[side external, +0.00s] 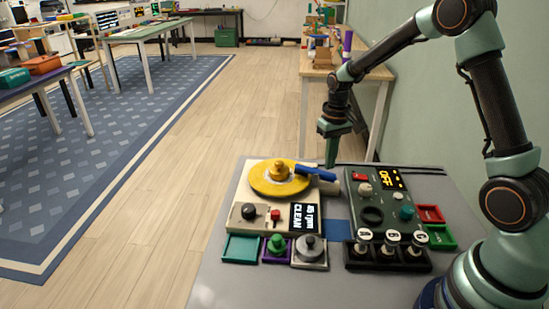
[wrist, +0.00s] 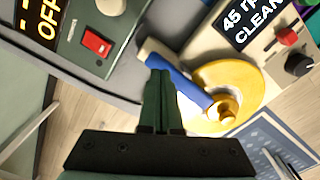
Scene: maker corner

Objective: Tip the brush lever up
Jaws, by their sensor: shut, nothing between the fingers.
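The blue brush lever (side external: 314,174) lies low, with its free end over the yellow disc (side external: 262,185) near the brass knob (side external: 279,171). Its other end sits at a cream pivot at the machine's back right. In the wrist view the lever (wrist: 178,80) runs from the pale pivot down to the disc (wrist: 247,84). My gripper (side external: 331,163) points down just behind the lever. In the wrist view my shut fingers (wrist: 159,76) overlap the lever's near side; I cannot tell whether they touch it. The lever's underside is hidden.
The cream machine's display (side external: 305,217) reads 45 rpm CLEAN. A dark green box (side external: 388,210) with an orange OFF display and knobs stands to the right. Small trays, one teal (side external: 240,248), and black plungers line the front. The grey table (side external: 222,285) is clear at front left.

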